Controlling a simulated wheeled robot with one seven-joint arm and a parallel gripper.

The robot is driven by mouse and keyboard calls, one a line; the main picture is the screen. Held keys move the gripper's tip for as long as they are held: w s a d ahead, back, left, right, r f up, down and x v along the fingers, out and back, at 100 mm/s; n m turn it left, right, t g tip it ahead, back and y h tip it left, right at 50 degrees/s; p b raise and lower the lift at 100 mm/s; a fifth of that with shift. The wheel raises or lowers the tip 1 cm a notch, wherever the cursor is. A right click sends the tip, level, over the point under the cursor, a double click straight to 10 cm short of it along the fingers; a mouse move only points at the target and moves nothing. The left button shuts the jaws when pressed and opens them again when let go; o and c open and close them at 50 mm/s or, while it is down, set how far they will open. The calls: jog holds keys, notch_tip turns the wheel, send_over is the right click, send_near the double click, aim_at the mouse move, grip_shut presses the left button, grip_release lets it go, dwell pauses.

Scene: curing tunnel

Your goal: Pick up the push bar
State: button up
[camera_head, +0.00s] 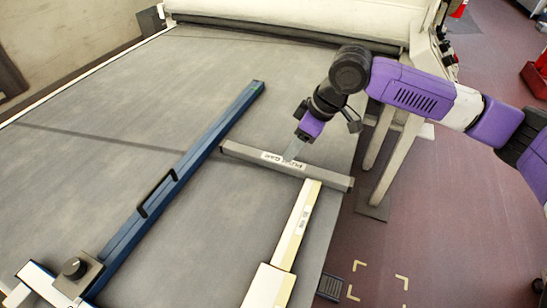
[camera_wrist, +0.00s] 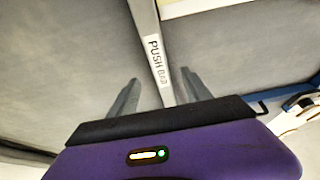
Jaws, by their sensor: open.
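The push bar (camera_head: 272,159) is a long grey bar with a white label. It lies across the right part of the grey table, angled down to the right. My gripper (camera_head: 294,150) is above the bar near its label, fingers pointing down. In the wrist view the push bar (camera_wrist: 154,50) runs upright through the picture with its "PUSH BAR" label facing me. The two fingers of my gripper (camera_wrist: 160,92) stand apart, one on each side of the bar, with gaps showing. The gripper is open and holds nothing. Finger depth relative to the bar is unclear.
A cream bar (camera_head: 294,228) meets the push bar from below. A pale housing with a roller (camera_head: 280,28) closes the far edge. The table's left part is clear.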

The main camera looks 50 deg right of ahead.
aim_at(283, 161)
jog(key=p+x, duration=0.1)
jog(key=x, duration=0.6)
jog(key=shift+d+f, duration=0.1)
jog(key=shift+f, duration=0.3)
jog(key=shift+r, duration=0.1)
grip_shut()
